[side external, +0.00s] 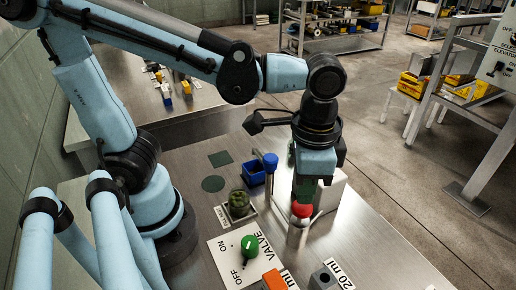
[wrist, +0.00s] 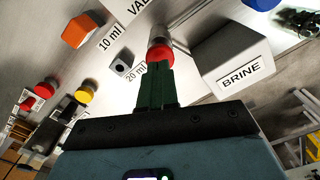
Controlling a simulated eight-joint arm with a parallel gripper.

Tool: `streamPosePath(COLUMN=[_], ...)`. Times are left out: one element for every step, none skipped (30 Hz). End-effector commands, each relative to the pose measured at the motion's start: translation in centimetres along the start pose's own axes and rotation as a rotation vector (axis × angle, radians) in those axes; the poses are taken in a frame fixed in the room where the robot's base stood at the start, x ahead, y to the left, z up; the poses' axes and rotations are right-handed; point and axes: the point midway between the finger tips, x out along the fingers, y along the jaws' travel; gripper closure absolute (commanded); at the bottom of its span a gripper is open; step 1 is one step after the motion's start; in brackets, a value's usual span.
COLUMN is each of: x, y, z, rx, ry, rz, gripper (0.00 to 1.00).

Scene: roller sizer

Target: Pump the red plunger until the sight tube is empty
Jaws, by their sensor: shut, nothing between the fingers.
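The red plunger (side external: 301,210) is a red cap on a short silvery cylinder standing on the metal bench. It also shows in the wrist view (wrist: 159,53). My gripper (side external: 303,200) points down right above the cap, its green fingers shut and empty. In the wrist view my fingertips (wrist: 159,70) overlap the cap's edge; I cannot tell whether they press on it. I cannot make out a sight tube or its level for sure; a slim upright post with a blue top (side external: 270,163) stands left of my gripper.
A green VALVE knob (side external: 250,246), a glass jar (side external: 239,204) and a blue bin (side external: 253,174) stand to the left. An orange block (side external: 274,280) and a grey 20 ml block (side external: 322,279) are in front. A BRINE box (wrist: 233,58) stands close beside the plunger.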

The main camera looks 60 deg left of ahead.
Motion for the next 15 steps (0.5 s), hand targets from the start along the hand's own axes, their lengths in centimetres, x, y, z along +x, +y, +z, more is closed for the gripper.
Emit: streamPosePath(x=[0.0, 0.0, 0.0, 0.0, 0.0, 0.0, -0.1, -0.1, -0.3, -0.5, -0.8, -1.1, -1.4, -1.7, -2.1], y=[0.0, 0.0, 0.0, 0.0, 0.0, 0.0, 0.0, 0.0, 0.0, 0.0, 0.0, 0.0, 0.0, 0.0, 0.0], z=[0.0, 0.0, 0.0, 0.0, 0.0, 0.0, 0.0, 0.0, 0.0, 0.0, 0.0, 0.0, 0.0, 0.0, 0.0], rx=[0.000, 0.000, 0.000, 0.000, 0.000, 0.000, 0.000, 0.000, 0.000, 0.000, 0.000, 0.000, 0.000, 0.000, 0.000], ry=[0.000, 0.000, 0.000, 0.000, 0.000, 0.000, 0.000, 0.000, 0.000, 0.000, 0.000, 0.000, 0.000, 0.000, 0.000], rz=[0.000, 0.000, 0.000, 0.000, 0.000, 0.000, 0.000, 0.000, 0.000, 0.000, 0.000, 0.000, 0.000, 0.000, 0.000], gripper=[1.00, 1.00, 1.00, 1.00, 1.00, 1.00, 1.00, 1.00, 1.00, 1.00, 1.00, 1.00, 1.00, 1.00, 1.00])
